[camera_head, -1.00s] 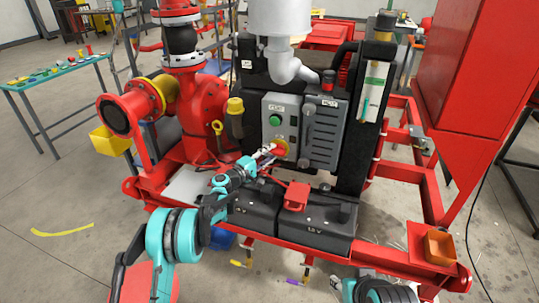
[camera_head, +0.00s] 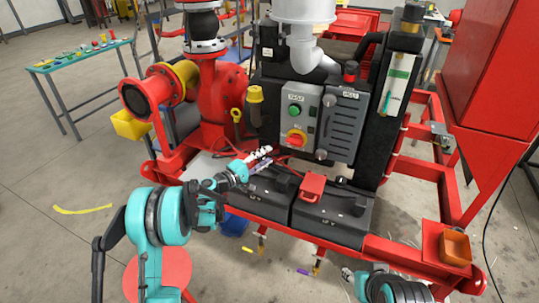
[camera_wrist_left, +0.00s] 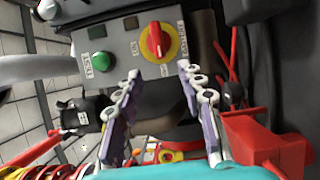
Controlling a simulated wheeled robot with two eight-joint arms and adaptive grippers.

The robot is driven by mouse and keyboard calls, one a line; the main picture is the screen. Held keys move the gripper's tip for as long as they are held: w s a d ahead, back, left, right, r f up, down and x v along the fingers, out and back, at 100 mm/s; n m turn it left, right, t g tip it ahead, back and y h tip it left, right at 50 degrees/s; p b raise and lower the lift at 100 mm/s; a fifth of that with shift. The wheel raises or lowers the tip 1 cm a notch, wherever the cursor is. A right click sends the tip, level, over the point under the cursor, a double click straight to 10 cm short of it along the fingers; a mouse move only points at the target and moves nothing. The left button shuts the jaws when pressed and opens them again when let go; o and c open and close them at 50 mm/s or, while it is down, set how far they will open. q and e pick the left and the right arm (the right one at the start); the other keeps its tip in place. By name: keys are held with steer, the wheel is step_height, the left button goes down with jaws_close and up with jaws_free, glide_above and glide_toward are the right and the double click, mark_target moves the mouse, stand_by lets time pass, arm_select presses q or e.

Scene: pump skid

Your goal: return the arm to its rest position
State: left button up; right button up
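My left arm reaches in from the left, and its gripper (camera_head: 262,157) is over the black batteries, below and left of the control panel. In the left wrist view its two fingers stand apart with nothing between them, so the gripper (camera_wrist_left: 158,76) is open. Past the fingertips, the red rotary switch on its yellow disc (camera_wrist_left: 155,42) and the green button (camera_wrist_left: 102,62) show untouched. The switch also shows in the head view (camera_head: 297,137). My right arm enters at the bottom right; its gripper (camera_head: 347,273) is mostly hidden, so its opening cannot be told.
Two black batteries (camera_head: 330,218) with a red clamp cover (camera_head: 312,187) sit on the red skid frame (camera_head: 390,250). An orange bin (camera_head: 455,248) is at right. Open floor (camera_head: 60,240) lies at left.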

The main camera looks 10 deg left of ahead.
stand_by(0.3)
arm_select(q)
steer(key=s+d+r+m+g+y, duration=0.1)
steer(key=s+r+m+g+y, duration=0.15)
steer(key=s, duration=0.65)
steer(key=s+d+r+m+g+y, duration=0.1)
steer(key=s+r+m+g+y, duration=0.2)
steer(key=s, duration=0.6)
steer(key=s+a+f+m+y, duration=0.1)
steer(key=s+a+y, duration=0.1)
steer(key=s, duration=0.6)
steer(key=s+a+f+m+y, duration=0.2)
steer(key=s+a, duration=0.2)
steer(key=s, duration=0.4)
steer(key=s+a+f+m+y, duration=0.1)
steer(key=s+a+y, duration=0.1)
steer(key=s, duration=0.7)
steer(key=shift+a+f+g, duration=0.3)
steer(key=shift+a+g, duration=0.15)
steer(key=shift+a, duration=0.4)
